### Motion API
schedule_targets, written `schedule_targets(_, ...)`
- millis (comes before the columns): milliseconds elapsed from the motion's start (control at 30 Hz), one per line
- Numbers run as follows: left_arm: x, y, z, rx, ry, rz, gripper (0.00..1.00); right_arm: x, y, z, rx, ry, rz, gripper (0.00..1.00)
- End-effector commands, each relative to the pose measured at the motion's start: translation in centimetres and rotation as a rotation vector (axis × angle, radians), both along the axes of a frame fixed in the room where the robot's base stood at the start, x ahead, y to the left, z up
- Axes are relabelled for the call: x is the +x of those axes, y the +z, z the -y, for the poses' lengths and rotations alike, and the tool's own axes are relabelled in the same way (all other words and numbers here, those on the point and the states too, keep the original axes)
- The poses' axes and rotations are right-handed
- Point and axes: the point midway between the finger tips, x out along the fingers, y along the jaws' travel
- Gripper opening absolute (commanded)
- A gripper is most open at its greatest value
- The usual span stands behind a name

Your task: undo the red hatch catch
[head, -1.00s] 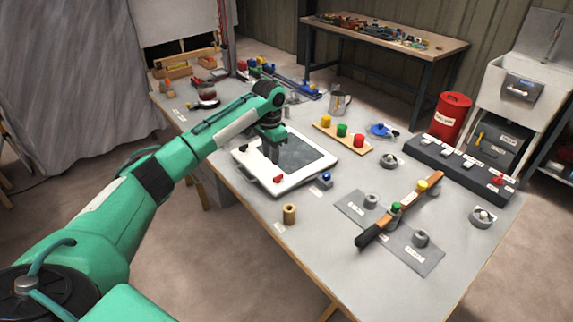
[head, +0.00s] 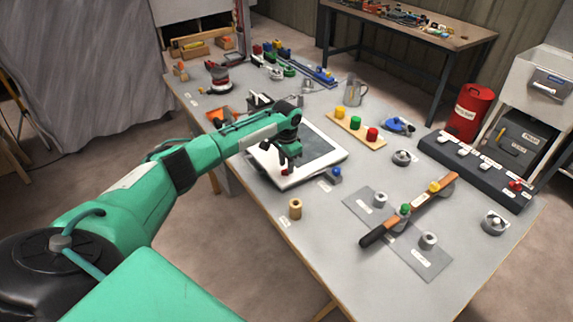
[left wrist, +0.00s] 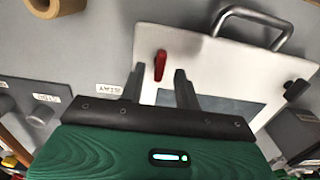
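The hatch (head: 333,161) is a white-framed panel with a grey pane, lying on the bench in the head view. Its white face (left wrist: 215,62) and a metal handle (left wrist: 262,22) show in the left wrist view. The small red catch (left wrist: 160,64) sits near the hatch's edge; in the head view it (head: 285,171) is partly hidden below my left gripper (head: 288,163). In the left wrist view my left gripper (left wrist: 159,72) is open, with the catch between its fingertips in the picture. I cannot tell whether either finger touches it. My right gripper is not in view.
A wooden bar with a black handle (head: 411,209) lies over a grey plate to the right.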

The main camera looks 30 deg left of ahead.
Motion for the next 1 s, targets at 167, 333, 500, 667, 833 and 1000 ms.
schedule_targets(167,0.0,-1.5,0.0,0.0,0.001,0.0,0.33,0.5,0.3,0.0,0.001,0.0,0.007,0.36)
schedule_targets(333,0.0,-1.8,0.0,0.001,0.0,0.001,0.33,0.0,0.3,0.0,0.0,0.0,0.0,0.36)
schedule_targets(500,0.0,-1.8,0.0,0.001,0.0,0.001,0.29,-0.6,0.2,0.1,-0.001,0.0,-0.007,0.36)
schedule_targets(667,0.0,-1.7,0.0,0.0,0.0,0.001,0.0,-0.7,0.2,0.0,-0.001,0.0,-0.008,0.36)
schedule_targets(833,0.0,-1.7,0.0,0.0,0.002,0.001,0.0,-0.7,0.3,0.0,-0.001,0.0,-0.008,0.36)
schedule_targets(1000,0.0,-1.6,0.0,-0.002,0.026,0.0,0.0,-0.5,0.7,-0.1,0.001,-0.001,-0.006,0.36)
